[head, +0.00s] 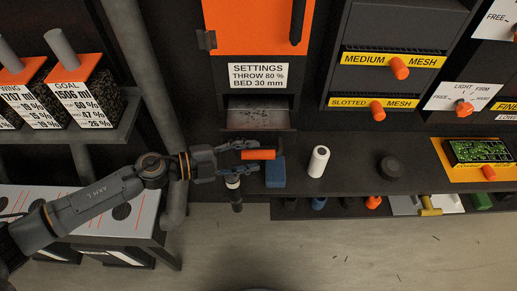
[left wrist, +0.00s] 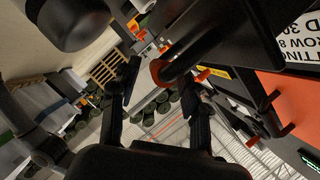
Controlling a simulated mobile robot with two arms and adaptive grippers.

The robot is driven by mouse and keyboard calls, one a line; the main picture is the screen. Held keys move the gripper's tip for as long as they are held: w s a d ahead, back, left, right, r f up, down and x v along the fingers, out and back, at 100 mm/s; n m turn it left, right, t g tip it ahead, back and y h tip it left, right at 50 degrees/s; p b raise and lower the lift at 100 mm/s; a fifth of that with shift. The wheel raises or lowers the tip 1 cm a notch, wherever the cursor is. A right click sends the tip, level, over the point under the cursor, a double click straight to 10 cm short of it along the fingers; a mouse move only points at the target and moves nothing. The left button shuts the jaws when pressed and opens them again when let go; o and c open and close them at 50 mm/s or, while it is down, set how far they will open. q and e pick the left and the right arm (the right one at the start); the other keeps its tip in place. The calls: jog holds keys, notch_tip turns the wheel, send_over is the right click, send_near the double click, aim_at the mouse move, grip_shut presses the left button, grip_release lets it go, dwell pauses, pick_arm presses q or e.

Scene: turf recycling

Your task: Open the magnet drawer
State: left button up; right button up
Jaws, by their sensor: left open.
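My left gripper (head: 250,156) is open, its two fingers spread on either side of an orange bar-like handle (head: 262,154) at the counter's front. I cannot tell whether the fingers touch it. In the left wrist view my left gripper (left wrist: 165,100) shows its two dark fingers apart, with an orange-ringed dark part (left wrist: 160,70) near them. No label reading "magnet" can be read. A shallow tray-like opening (head: 258,118) with a speckled grey floor sits below the settings label (head: 258,76). My right gripper is not in view.
On the counter (head: 345,178) stand a blue block (head: 275,172), a white cylinder (head: 319,160) and a black knob-like piece (head: 390,167). Mesh drawers with orange knobs (head: 399,67) are above. Floor (head: 330,235) in front is mostly clear.

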pick_arm(q)
jog(key=shift+x, duration=1.5)
jog(key=shift+c, duration=0.2)
grip_shut()
